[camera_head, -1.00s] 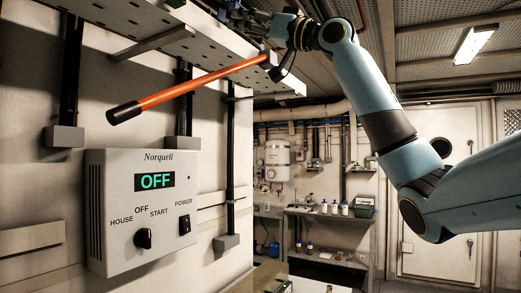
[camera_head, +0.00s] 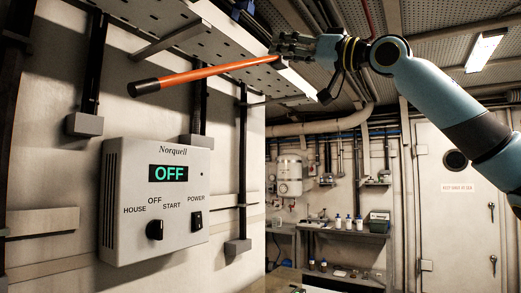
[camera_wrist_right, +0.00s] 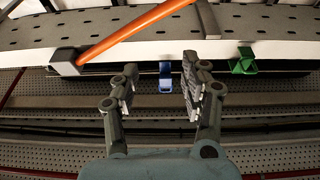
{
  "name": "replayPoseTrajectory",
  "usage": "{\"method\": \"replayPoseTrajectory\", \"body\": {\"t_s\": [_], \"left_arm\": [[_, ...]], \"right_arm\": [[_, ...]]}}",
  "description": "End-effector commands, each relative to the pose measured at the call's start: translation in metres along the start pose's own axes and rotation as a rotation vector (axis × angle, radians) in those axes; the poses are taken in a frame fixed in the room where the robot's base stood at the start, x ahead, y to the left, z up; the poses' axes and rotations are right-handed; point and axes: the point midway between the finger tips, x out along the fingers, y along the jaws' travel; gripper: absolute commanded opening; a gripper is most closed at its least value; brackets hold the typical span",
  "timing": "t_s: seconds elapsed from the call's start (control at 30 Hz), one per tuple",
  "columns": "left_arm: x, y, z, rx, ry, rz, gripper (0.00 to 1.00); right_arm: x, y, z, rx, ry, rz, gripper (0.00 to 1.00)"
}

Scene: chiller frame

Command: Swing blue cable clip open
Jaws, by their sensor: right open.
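The blue cable clip (camera_wrist_right: 166,76) shows in the right wrist view, on the pale edge of the perforated tray (camera_wrist_right: 130,26). It appears between my right gripper's two fingers and beyond their tips; I see no contact. My right gripper (camera_wrist_right: 158,88) is open and empty. In the head view my right gripper (camera_head: 281,47) is high up by the tray's edge, near the far end of the orange bar. Whether the clip is latched is too small to tell. My left gripper is out of view.
A green clip (camera_wrist_right: 243,62) sits right of the blue one. The orange bar (camera_wrist_right: 135,31) ends in a dark block on the left; its black grip (camera_head: 143,87) points left. The Norquell control box (camera_head: 157,200) hangs below, reading OFF.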

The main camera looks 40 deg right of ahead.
Motion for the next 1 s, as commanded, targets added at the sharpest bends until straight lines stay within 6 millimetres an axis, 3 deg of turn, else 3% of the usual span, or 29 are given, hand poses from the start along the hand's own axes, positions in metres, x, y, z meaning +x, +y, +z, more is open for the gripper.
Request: {"method": "replayPoseTrajectory", "body": {"t_s": [0.7,1.0], "left_arm": [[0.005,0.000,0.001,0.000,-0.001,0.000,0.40],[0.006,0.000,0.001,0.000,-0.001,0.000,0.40]], "right_arm": [[0.009,0.001,0.158,-0.001,-0.235,0.051,0.46],[0.005,-0.001,0.203,-0.005,-0.304,0.067,0.46]]}}
